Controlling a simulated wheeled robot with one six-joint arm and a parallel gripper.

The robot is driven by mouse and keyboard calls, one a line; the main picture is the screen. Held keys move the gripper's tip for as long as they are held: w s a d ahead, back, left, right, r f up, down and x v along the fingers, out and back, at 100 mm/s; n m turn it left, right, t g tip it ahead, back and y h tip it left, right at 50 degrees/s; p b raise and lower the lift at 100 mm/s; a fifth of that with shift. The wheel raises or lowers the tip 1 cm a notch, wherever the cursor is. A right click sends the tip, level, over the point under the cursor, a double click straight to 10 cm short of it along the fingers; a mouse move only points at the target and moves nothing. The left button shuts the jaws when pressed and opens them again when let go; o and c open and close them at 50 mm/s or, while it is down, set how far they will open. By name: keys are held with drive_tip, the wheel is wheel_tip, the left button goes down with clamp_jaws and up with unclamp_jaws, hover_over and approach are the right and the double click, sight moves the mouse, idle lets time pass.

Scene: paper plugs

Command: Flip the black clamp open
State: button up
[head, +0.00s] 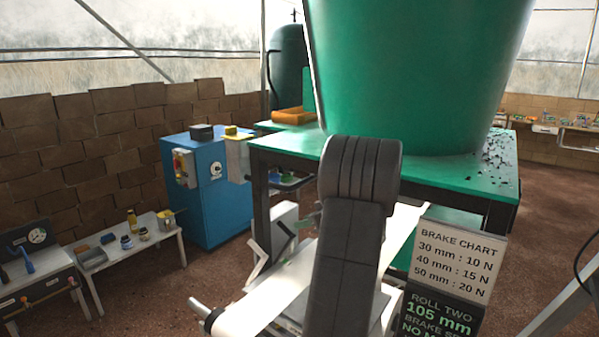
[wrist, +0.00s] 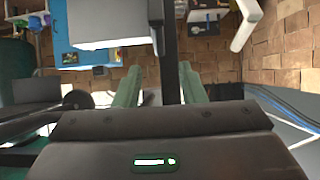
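My gripper (wrist: 160,68) is open in the wrist view, its two green fingers apart. A dark upright bar (wrist: 171,55) shows between the fingers, nearer the right one; I cannot tell whether it is touched or is part of the black clamp. No black clamp can be made out with certainty. In the head view my dark arm hides most of the gripper and the work spot. A pale grey box (head: 283,226) with white levers (head: 262,256) stands just left of my arm; a grey block (wrist: 108,24) is left of the bar in the wrist view.
A white paper strip (head: 262,308) runs under my arm. A green table (head: 450,176) with a large green bin (head: 420,70) stands behind. A brake chart sign (head: 458,262) is at right.

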sight(294, 236)
drive_tip(key=p+x, duration=0.1)
drive_tip(key=x, duration=1.1)
drive_tip(key=shift+w+a+f+p, duration=0.2)
drive_tip(key=shift+w+f+p, duration=0.05)
drive_tip(key=shift+p, duration=0.1)
drive_tip(key=shift+d+f+b, duration=0.2)
drive_tip(key=shift+f+b, duration=0.15)
drive_tip(key=shift+b, duration=0.45)
drive_tip(key=shift+s+d+t+y+b, duration=0.3)
drive_tip(key=shift+s+d+b, duration=0.15)
drive_tip(key=shift+b, duration=0.45)
drive_tip(key=b, duration=0.3)
drive_tip(key=s+d+f+t+y+b, duration=0.1)
drive_tip(key=b, duration=0.2)
drive_tip(key=shift+s+d, duration=0.1)
drive_tip(key=shift+d, duration=0.25)
drive_tip(key=s+d+f+t+y+b, duration=0.2)
drive_tip(key=s+d+b, duration=0.4)
drive_tip(key=b, duration=0.5)
drive_tip(key=d+y, duration=0.1)
drive_tip(key=d, duration=0.1)
drive_tip(key=shift+s+d+b, duration=0.25)
drive_tip(key=shift+d+b, duration=0.05)
drive_tip(key=shift+d, duration=0.1)
drive_tip(key=shift+r, duration=0.15)
